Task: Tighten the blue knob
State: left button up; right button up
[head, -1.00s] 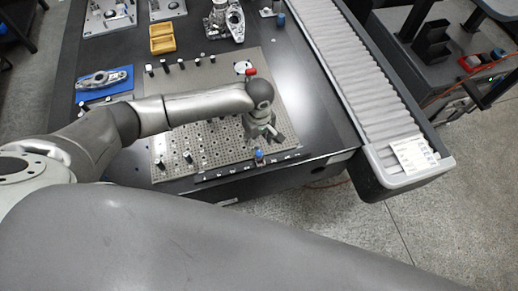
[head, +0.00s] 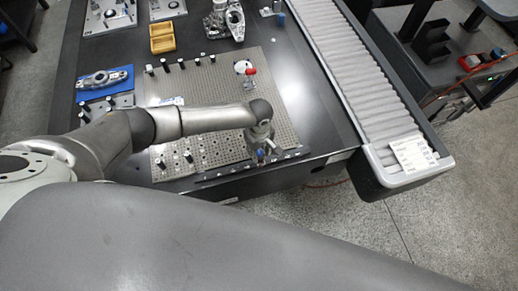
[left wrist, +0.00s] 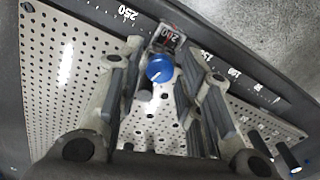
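The blue knob (left wrist: 160,68) is round with a white line across its face and sits beside a small scale window reading 200, on the dark graduated rail (left wrist: 125,12). In the head view the knob (head: 260,153) shows small at the plate's front edge, partly covered by my left gripper (head: 266,152). In the left wrist view my left gripper (left wrist: 158,88) is open, with one finger to each side of the knob and visible gaps between. It holds nothing. My right gripper is not in view.
The perforated plate (head: 215,110) lies behind the rail, with several small black posts and a red-topped part (head: 249,72). A yellow tray (head: 162,38) and a blue mat (head: 105,84) lie farther back. A roller conveyor (head: 350,70) runs along the right.

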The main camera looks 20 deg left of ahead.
pick_arm(q)
grip_shut()
jog(key=shift+w+d+r+m+p, duration=0.15)
jog(key=shift+r+m+p, duration=0.2)
jog(key=shift+p, duration=0.75)
jog(key=shift+m+p, duration=0.25)
jog(key=shift+p, duration=0.15)
jog(key=shift+f+m+p, duration=0.1)
jog(key=shift+m+p, duration=0.25)
jog(key=shift+m, duration=0.05)
jog(key=shift+f+m, duration=0.2)
jog(key=shift+m, duration=1.1)
